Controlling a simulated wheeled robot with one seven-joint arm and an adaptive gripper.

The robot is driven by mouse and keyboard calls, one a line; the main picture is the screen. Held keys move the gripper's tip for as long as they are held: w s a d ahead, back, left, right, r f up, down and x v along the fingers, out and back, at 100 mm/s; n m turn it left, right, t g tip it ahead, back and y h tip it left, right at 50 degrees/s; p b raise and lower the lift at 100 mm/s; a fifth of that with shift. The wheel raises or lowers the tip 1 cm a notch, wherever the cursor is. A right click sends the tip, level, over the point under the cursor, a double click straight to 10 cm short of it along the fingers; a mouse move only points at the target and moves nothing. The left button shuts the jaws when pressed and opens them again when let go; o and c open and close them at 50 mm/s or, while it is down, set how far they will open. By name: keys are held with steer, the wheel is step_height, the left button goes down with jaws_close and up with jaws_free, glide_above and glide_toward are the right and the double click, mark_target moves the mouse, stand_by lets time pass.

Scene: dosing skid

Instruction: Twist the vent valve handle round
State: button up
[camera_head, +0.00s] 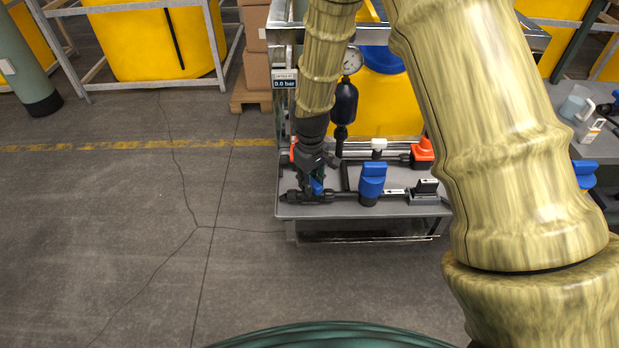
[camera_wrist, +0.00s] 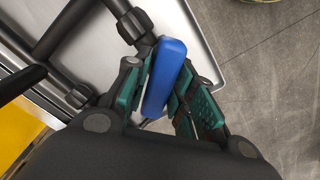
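A blue valve handle (camera_wrist: 165,78) sits between the two teal finger pads of my gripper (camera_wrist: 162,88) in the wrist view. The pads lie close along both its long sides and appear to touch it. In the head view my gripper (camera_head: 316,186) points down at the left front of the skid, and only a bit of this blue handle (camera_head: 317,187) shows below the fingers. The handle sits on a dark pipe (camera_head: 345,197) along the skid's front. No label naming the vent valve is readable.
A second blue-handled valve (camera_head: 373,180) stands to the right on the same pipe. Behind are an orange-red handle (camera_head: 422,150), a white-capped fitting (camera_head: 379,146), a dark bulb (camera_head: 345,103) and a pressure gauge (camera_head: 352,62). The floor to the left is clear.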

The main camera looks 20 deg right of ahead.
steer(key=o, duration=0.5)
steer(key=shift+r, duration=0.1)
steer(key=shift+r+p, duration=2.8)
steer(key=shift+r, duration=0.65)
steer(key=shift+c, duration=0.3)
